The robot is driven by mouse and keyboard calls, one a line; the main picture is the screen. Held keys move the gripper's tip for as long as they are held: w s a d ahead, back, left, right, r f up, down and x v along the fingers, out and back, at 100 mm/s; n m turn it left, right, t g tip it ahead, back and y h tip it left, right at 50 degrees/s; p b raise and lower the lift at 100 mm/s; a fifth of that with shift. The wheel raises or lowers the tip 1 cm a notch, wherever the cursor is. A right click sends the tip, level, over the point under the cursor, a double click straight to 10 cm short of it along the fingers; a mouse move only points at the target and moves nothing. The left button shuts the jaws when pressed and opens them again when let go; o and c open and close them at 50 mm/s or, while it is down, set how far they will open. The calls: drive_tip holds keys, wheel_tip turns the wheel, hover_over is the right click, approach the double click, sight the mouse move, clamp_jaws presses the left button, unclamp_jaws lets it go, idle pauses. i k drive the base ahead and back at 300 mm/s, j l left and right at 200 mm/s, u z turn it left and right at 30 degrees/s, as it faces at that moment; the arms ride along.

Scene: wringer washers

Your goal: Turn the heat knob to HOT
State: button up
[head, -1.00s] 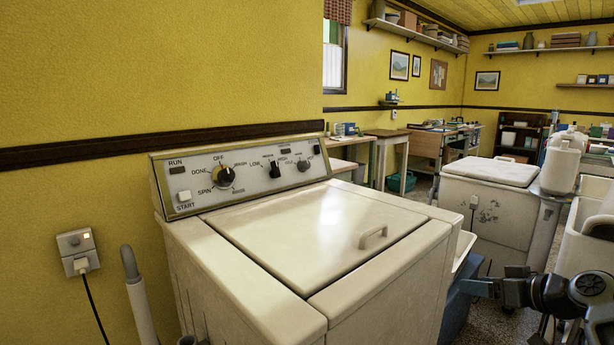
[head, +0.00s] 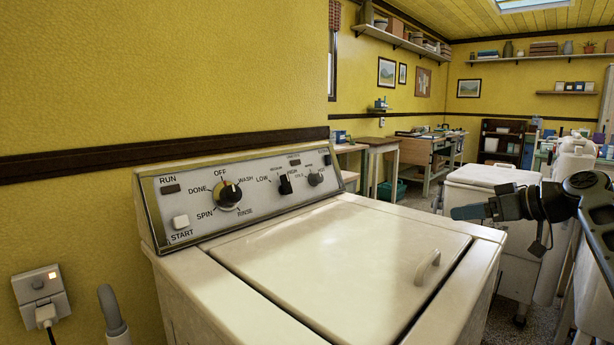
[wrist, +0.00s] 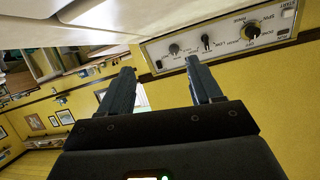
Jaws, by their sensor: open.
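The washer's control panel (head: 250,188) rises at the back of a white washer. The small grey knob (head: 315,179), rightmost in the head view, has tiny lettering around it; I can read neither HOT nor its setting surely. In the upside-down wrist view this grey knob (wrist: 174,49) lies ahead, between the fingertips in the picture. Left of it in the head view are a black LOW/HIGH knob (head: 285,184) and the large OFF/WASH/RINSE/SPIN/DONE dial (head: 229,194). My gripper (head: 466,212) is open and empty, right of the washer, well apart from the panel. It also shows in the wrist view (wrist: 160,62).
The washer's closed lid (head: 340,250) carries a raised handle (head: 427,266). A yellow wall (head: 160,70) stands close behind the panel. Another white machine (head: 495,178) and a white jug (head: 572,165) stand to the right. The space above the lid is clear.

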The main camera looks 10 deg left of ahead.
sight(313, 179)
drive_tip(key=i+j, duration=0.2)
drive_tip(key=j, duration=0.15)
drive_tip(key=i+j, duration=0.2)
drive_tip(key=j, duration=0.15)
drive_tip(key=i+j, duration=0.2)
drive_tip(key=j, duration=0.2)
drive_tip(key=i+j, duration=0.2)
drive_tip(key=j, duration=0.15)
